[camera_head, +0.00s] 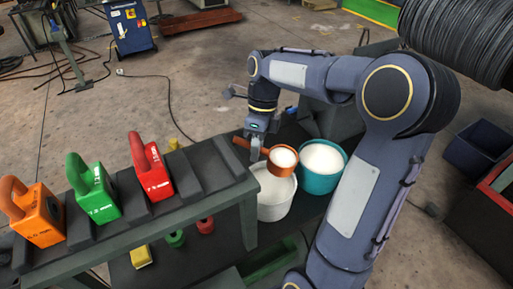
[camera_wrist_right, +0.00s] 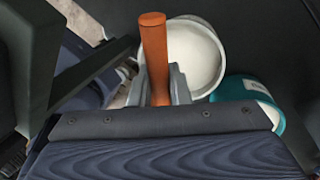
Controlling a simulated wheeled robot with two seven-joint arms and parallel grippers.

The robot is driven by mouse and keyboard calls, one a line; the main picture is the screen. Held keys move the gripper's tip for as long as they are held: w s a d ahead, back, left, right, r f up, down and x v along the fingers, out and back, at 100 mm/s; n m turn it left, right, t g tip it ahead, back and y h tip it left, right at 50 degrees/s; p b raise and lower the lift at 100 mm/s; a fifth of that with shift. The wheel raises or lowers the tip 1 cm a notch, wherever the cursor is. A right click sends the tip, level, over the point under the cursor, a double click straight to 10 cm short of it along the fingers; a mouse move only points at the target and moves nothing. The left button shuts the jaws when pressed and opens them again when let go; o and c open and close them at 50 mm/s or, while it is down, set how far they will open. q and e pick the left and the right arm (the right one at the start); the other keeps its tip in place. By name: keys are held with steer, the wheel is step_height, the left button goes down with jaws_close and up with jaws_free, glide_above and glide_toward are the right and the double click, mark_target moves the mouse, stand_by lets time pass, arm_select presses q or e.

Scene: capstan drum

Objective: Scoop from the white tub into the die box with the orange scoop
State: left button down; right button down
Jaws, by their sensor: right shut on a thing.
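The orange scoop (camera_head: 282,170) is over the white tub (camera_head: 277,208), and its bowl shows a pale white fill. My right gripper (camera_head: 256,150) is shut on the scoop's handle; the handle (camera_wrist_right: 153,50) stands between the fingers in the right wrist view. The white tub (camera_wrist_right: 218,40) shows behind the handle there, with pale contents. I cannot tell whether the scoop touches the tub. I cannot pick out the die box for certain; a dark grey block (camera_head: 340,118) behind the tubs is partly hidden by my arm. My left gripper is not in view.
A teal tub (camera_head: 318,184) with white contents stands right beside the white tub. Orange (camera_head: 42,222), green (camera_head: 96,198) and red (camera_head: 153,172) handled blocks stand on a dark rack at left. A large wire coil (camera_head: 455,45) hangs at upper right.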

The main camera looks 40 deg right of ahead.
steer(key=shift+r, duration=3.2)
